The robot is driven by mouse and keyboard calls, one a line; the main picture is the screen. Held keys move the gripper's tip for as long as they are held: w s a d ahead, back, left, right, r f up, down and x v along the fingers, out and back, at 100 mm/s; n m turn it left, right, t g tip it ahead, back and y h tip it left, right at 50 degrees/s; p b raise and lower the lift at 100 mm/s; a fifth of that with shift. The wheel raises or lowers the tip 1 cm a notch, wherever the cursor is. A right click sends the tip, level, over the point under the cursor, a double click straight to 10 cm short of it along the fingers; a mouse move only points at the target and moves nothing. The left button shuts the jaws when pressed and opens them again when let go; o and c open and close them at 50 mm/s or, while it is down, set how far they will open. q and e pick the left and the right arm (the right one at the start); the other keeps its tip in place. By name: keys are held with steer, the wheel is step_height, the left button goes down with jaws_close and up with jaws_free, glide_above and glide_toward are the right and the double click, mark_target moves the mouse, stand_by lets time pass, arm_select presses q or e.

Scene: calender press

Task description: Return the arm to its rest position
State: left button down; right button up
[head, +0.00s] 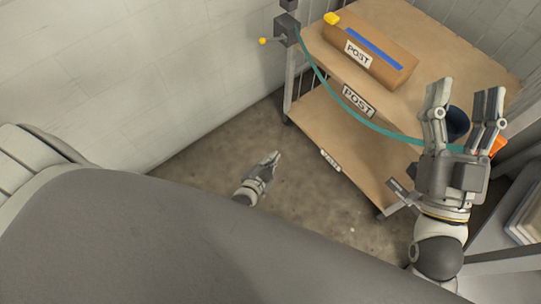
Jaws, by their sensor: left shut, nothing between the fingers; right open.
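My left gripper (267,165) is in the middle of the head view, low over the floor. It is shut and holds nothing. My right gripper (464,95) is raised at the right, its two fingers spread apart and pointing up in the picture. It is in front of the right part of the wooden cart (440,65) as seen from the head. I see nothing held between its fingers; a dark round thing (456,122) shows behind them. The upper part of my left arm is hidden behind my own body.
A brown POST parcel (370,52) with a blue stripe lies on the cart's top. A teal strap or hose (350,95) runs from the cart's left post past its front toward my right gripper. A grey shelf (505,225) stands at right. The floor (300,200) around my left gripper is clear.

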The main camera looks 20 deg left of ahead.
steer(key=shift+f, duration=0.1)
stand_by(0.5)
